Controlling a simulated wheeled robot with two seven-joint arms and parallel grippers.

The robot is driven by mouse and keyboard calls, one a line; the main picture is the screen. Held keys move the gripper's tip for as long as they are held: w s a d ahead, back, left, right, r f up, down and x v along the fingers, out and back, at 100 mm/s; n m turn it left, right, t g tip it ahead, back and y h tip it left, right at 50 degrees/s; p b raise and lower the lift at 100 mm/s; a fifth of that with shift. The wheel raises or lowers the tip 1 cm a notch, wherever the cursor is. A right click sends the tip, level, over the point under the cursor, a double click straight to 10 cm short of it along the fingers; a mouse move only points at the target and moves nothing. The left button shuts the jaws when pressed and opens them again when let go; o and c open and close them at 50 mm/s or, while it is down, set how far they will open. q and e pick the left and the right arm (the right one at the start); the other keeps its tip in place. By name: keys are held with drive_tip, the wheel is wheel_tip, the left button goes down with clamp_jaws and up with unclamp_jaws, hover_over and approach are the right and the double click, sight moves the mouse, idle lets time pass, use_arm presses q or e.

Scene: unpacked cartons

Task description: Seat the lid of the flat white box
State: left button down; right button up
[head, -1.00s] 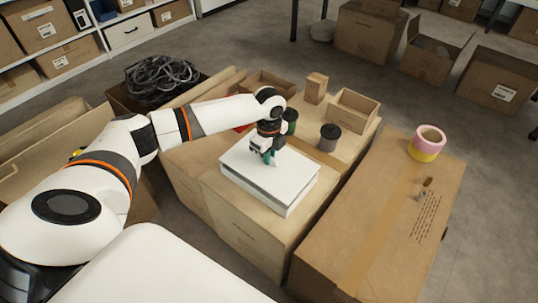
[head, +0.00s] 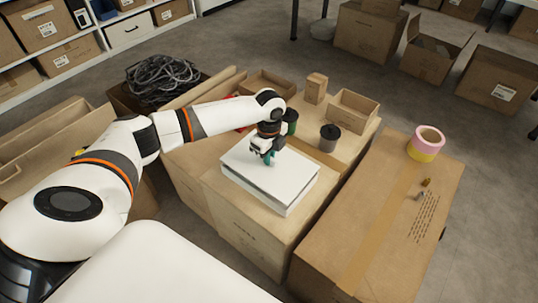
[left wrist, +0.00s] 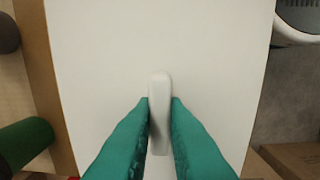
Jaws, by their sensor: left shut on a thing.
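The flat white box (head: 256,195) lies on a large carton, with its white lid (head: 297,178) on top. A thin dark line shows along the front between lid and box; I cannot tell whether the lid is fully down. My left gripper (head: 267,157) is over the middle of the lid, its teal fingers pointing down. In the left wrist view its fingers are shut on the lid's small white handle (left wrist: 159,112), one on each side. The lid (left wrist: 210,50) fills most of that view and hides the box below. My right gripper is not in view.
Behind the box stand a dark grey canister (head: 329,138), a green canister (head: 290,120), an open small carton (head: 353,112) and a small upright carton (head: 316,88).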

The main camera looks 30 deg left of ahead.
use_arm(q)
drive_tip(key=shift+f, duration=0.15)
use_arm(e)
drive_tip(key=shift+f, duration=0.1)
use_arm(q)
drive_tip(key=shift+f+b, duration=0.4)
drive_tip(key=shift+f, duration=0.65)
drive_tip(key=c, duration=1.4)
unclamp_jaws()
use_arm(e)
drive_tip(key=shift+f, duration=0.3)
use_arm(q)
drive_tip(key=shift+o, duration=0.2)
